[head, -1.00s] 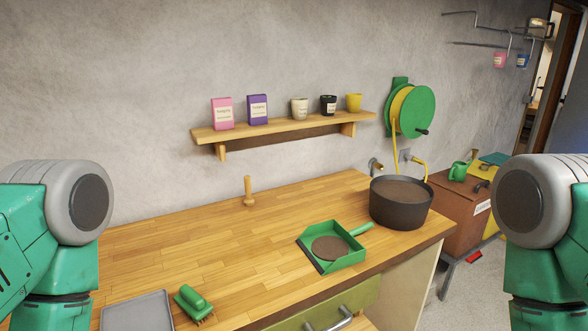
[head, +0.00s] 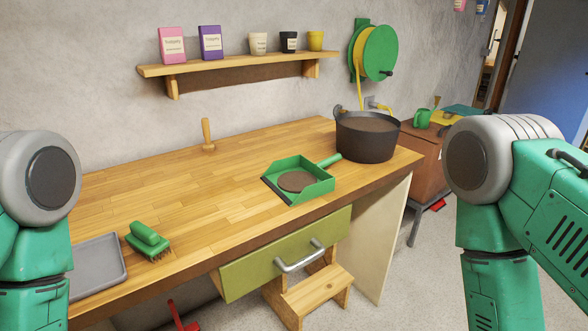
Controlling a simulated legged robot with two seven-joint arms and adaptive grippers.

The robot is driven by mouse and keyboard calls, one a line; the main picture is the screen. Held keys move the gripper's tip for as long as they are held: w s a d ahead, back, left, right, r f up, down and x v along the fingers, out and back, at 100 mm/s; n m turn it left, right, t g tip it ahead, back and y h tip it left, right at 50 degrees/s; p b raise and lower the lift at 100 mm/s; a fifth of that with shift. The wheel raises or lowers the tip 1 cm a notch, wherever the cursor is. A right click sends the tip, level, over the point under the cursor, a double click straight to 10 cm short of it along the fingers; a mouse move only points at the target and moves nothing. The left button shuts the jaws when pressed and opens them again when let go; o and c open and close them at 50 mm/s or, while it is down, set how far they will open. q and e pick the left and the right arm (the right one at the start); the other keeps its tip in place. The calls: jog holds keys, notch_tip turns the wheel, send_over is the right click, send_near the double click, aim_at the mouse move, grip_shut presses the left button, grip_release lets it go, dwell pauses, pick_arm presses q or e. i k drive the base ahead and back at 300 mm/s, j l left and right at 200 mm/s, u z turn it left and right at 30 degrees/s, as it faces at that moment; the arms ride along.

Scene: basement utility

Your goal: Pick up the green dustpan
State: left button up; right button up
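The green dustpan (head: 313,187) lies on the wooden worktop near its front edge, right of the middle. Its short green handle (head: 329,160) points back and right toward the dark pot. A brown round patch (head: 297,181) shows inside the pan; I cannot tell if it is dirt or a disc. My left and right arm links show at the picture's sides, both apart from the dustpan. Neither gripper is in the picture.
A dark pot (head: 366,145) stands just behind the handle. A green brush (head: 148,240) and a grey tray (head: 97,268) lie at the worktop's left front. A green drawer (head: 265,266) and a wooden step stool (head: 312,293) are below. The worktop left of the dustpan is clear.

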aim_at(296, 179)
jog(key=i+l+u, duration=0.1)
jog(key=u, duration=0.3)
jog(key=l+u, duration=0.3)
jog(key=u, duration=0.15)
jog(key=l+u, duration=0.25)
jog(key=u, duration=0.15)
jog(key=l+u, duration=0.25)
jog(key=u, duration=0.15)
